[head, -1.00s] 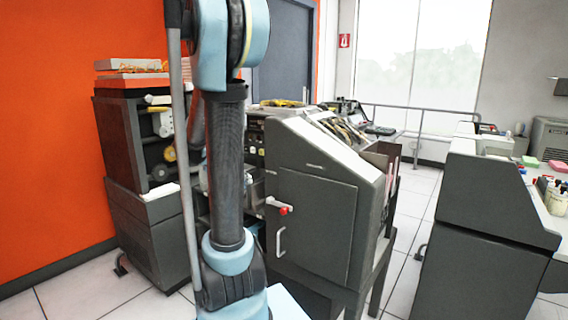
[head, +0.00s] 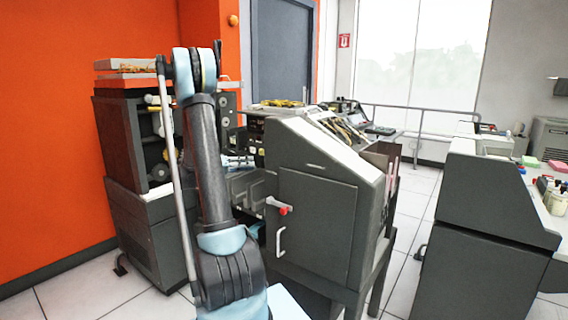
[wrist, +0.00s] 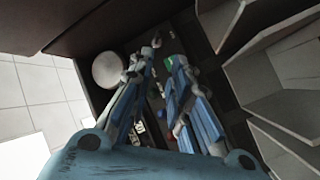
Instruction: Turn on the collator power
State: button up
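A large dark grey machine (head: 315,215), which I take to be the collator, stands mid-picture in the head view. It has a sloped top and a front door. Part of my gripper (head: 238,161) shows as light blue pieces at the machine's left side, above its grey pockets. In the wrist view, my gripper (wrist: 160,62) has its two fingers slightly apart, with nothing visible held between them. A dark panel (wrist: 205,35) lies beyond them, with a small green part (wrist: 168,62) and a red part (wrist: 170,135). I cannot tell which part is the power switch.
Pale pocket walls (wrist: 275,85) stand close to the right of my fingers. A round pale knob (wrist: 107,70) is at their left. Another dark machine (head: 150,215) stands at left. Floor (head: 408,220) is clear between the machine and right-hand desk.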

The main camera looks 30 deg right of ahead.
jog(key=shift+w+d+f, duration=0.1)
jog(key=shift+w+d, duration=0.05)
jog(key=x, duration=1.7)
jog(key=shift+r, duration=0.3)
jog(key=shift+d, duration=0.1)
grip_shut()
